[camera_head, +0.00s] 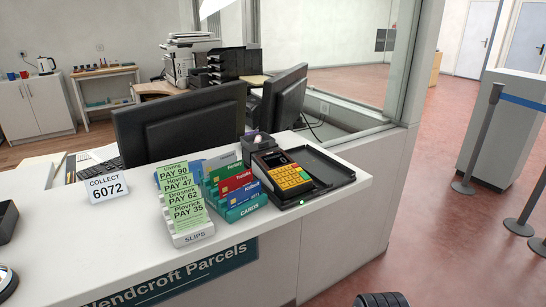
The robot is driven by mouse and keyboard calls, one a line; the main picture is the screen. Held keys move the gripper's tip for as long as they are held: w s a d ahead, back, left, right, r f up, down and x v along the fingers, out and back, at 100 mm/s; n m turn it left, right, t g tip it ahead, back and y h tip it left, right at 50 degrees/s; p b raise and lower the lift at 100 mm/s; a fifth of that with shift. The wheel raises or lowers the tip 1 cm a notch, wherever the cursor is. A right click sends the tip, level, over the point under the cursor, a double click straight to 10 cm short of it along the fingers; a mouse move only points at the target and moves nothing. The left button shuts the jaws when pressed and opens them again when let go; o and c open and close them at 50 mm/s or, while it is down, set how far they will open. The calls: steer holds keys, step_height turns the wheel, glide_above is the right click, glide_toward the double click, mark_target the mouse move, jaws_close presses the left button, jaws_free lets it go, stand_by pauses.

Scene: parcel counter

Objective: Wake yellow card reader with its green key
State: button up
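The yellow card reader (284,173) stands on the counter near its right end, tilted, with a yellow keypad and a dark casing. Its small screen (277,159) looks dark. Its keys are too small for me to tell a green one apart.
A teal card rack (241,209) and a slip rack (194,236) stand left of the reader, with a COLLECT 6072 sign (107,187) farther left. Black monitors (182,123) rise behind. A dark ribbed object (380,300) shows at the bottom edge.

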steer(key=shift+c, duration=0.5)
jaws_close()
stand_by(1.2)
